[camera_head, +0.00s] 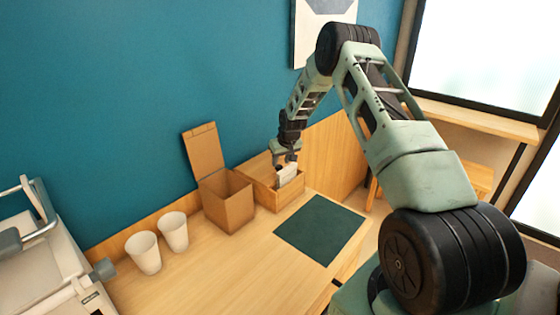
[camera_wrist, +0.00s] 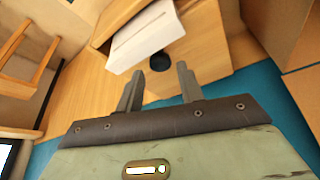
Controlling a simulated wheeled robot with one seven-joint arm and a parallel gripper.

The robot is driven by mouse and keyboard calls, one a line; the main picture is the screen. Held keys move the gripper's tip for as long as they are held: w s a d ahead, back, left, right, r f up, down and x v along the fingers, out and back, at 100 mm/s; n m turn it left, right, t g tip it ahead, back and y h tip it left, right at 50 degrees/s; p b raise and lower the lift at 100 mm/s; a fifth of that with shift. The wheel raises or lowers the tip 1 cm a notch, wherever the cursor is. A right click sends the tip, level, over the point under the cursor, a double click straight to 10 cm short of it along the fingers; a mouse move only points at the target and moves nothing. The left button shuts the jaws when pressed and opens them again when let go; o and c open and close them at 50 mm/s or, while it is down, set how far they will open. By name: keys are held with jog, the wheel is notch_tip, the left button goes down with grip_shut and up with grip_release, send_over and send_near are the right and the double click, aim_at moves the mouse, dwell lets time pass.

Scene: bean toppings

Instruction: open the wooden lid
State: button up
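A light wooden box (camera_head: 283,198) stands on the counter near the back wall. Its flat wooden lid (camera_head: 258,165) covers the back part of the top and looks closed. In the wrist view, the lid (camera_wrist: 205,48) carries a dark round knob or hole (camera_wrist: 158,62). A white packet-like thing (camera_head: 288,173) sticks up from the box's front part; it also shows in the wrist view (camera_wrist: 146,38). My gripper (camera_head: 287,160) is over the box, pointing down. In the wrist view, its two fingers (camera_wrist: 160,72) are apart with the dark round part between their tips. Contact cannot be told.
A brown box (camera_head: 229,202) with its flap (camera_head: 204,150) standing upright is just left of the wooden box. Two white cups (camera_head: 144,253) (camera_head: 174,232) and a pale machine (camera_head: 50,265) stand farther left. A dark mat (camera_head: 320,227) lies in front, clear.

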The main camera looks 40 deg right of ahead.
aim_at(279, 166)
jog(key=shift+p+x, duration=0.35)
jog(key=shift+x, duration=1.25)
grip_shut()
jog(key=shift+r, duration=0.15)
